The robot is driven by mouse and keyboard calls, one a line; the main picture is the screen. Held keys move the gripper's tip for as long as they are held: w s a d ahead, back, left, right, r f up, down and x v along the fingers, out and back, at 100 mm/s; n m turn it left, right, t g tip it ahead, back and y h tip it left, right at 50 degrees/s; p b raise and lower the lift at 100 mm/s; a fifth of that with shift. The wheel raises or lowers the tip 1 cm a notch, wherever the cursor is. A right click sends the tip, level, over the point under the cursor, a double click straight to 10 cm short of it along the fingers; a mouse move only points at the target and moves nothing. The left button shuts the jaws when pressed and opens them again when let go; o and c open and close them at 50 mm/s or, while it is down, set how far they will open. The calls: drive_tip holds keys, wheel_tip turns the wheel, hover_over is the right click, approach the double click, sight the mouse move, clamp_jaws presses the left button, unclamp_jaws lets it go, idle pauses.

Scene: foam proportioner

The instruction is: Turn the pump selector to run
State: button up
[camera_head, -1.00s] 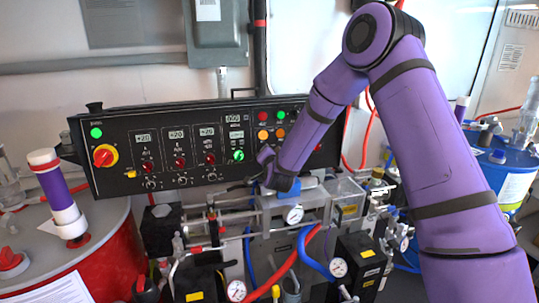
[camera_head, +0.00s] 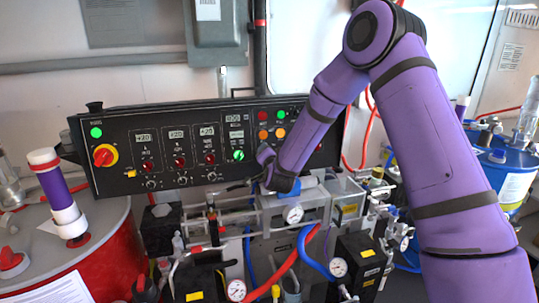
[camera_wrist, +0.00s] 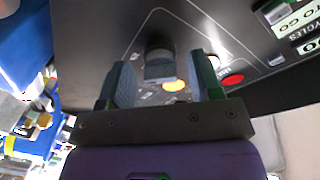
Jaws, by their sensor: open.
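A dark selector knob (camera_wrist: 158,62) with a raised grip sits on the black control panel (camera_wrist: 95,30) in the wrist view. My gripper (camera_wrist: 159,66) is open, one finger on each side of the knob. I cannot tell whether the fingers touch it. The print around the knob is too small to read.
A yellow button (camera_wrist: 174,86) and a red button (camera_wrist: 232,79) lie close to the fingers. A red rotary switch (camera_head: 104,156) is at the panel's left. Pipes, a gauge (camera_head: 293,214) and hoses crowd the space below the panel. A red drum (camera_head: 100,255) stands at left.

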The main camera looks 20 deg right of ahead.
drive_tip(key=s+a, duration=0.1)
drive_tip(key=s, duration=0.9)
drive_tip(key=shift+a+r, duration=0.15)
drive_tip(key=shift+r, duration=0.1)
drive_tip(key=shift+r, duration=0.1)
drive_tip(key=s+d+r+n+g+y, duration=0.25)
drive_tip(key=s+r+n+g, duration=0.35)
drive_tip(key=s+r, duration=0.65)
drive_tip(key=s+d+r+n+g, duration=0.1)
drive_tip(key=s+d+r+g, duration=0.1)
drive_tip(key=s, duration=0.6)
drive_tip(key=s+d+r+n+g, duration=0.2)
drive_tip(key=s, duration=0.7)
drive_tip(key=s+d+r+n+g, duration=0.1)
drive_tip(key=s+d+r+g, duration=0.1)
drive_tip(key=s, duration=0.7)
drive_tip(key=shift+s+n, duration=0.15)
drive_tip(key=shift+n, duration=0.15)
